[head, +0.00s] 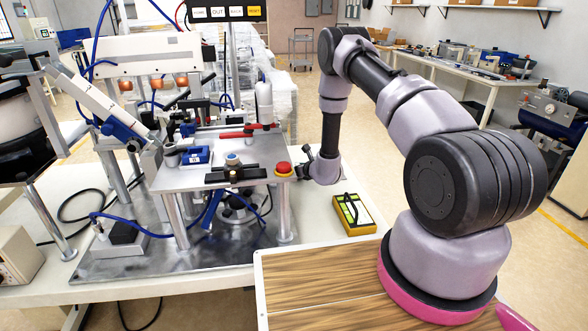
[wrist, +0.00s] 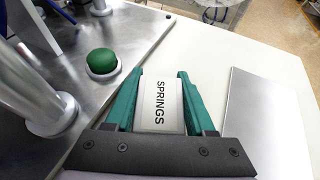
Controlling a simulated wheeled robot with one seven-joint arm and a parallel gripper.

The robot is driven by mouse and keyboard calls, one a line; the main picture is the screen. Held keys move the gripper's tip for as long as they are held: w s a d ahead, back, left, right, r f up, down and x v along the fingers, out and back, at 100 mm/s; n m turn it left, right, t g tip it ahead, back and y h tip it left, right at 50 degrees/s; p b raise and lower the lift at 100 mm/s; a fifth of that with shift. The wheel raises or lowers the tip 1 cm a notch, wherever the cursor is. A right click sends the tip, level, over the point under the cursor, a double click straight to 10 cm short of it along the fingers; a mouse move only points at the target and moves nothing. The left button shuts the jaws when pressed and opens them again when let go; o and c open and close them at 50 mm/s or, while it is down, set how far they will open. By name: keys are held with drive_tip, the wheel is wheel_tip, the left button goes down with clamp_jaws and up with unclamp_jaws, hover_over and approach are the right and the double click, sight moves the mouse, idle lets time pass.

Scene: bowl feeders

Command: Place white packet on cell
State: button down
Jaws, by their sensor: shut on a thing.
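The white packet (wrist: 152,103), printed "SPRINGS", sits between the two green fingers of my gripper (wrist: 161,75) in the wrist view. My gripper is shut on it, with a finger along each side. The cell is the machine with a raised metal platform (head: 180,178) on posts, left of centre in the head view. There my gripper (head: 307,160) is small and dark, just right of the platform's edge; I cannot make out the packet in that view.
A red button (head: 283,168) and a blue bin (head: 196,155) are on the platform. A yellow-black box (head: 353,214) stands on the table to the right. The wrist view shows a green knob (wrist: 103,62), a metal post (wrist: 38,85) and a grey plate (wrist: 262,125).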

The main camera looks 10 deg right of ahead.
drive_tip(key=shift+f, duration=0.25)
drive_tip(key=c, duration=0.5)
unclamp_jaws()
drive_tip(key=shift+s+d+r, duration=0.1)
drive_tip(key=shift+s+r, duration=0.05)
drive_tip(key=shift+s, duration=0.05)
drive_tip(key=v, duration=1.1)
drive_tip(key=shift+s+d+r, duration=0.1)
drive_tip(key=shift+s+d, duration=0.05)
drive_tip(key=shift+s, duration=0.1)
